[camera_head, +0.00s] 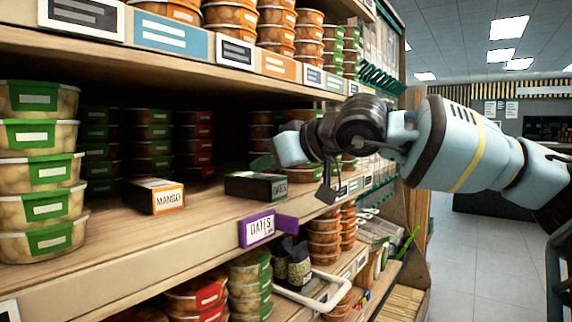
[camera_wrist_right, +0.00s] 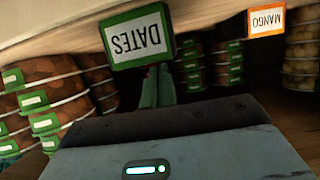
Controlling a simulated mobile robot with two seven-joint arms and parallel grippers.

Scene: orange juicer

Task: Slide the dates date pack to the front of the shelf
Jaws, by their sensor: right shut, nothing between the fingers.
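The dates pack (camera_head: 252,186) is a small dark box with a green-edged "DATES" label on its front end. It lies on the middle shelf (camera_head: 110,225), behind the purple DAYS tag (camera_head: 258,229). In the right wrist view the dates pack (camera_wrist_right: 138,40) appears upside down. My right gripper (camera_head: 262,162) reaches in from the right, above and behind the pack. Its green fingers (camera_wrist_right: 157,88) are shut and empty. Part of them is hidden by the wrist, and I cannot tell whether they touch the pack. My left gripper is not in view.
A mango pack (camera_head: 155,197) lies left of the dates pack. Stacked green-labelled tubs (camera_head: 42,170) stand at the far left, and darker tubs (camera_head: 150,135) fill the back. The upper shelf (camera_head: 100,50) hangs above. Bare shelf lies between the two packs.

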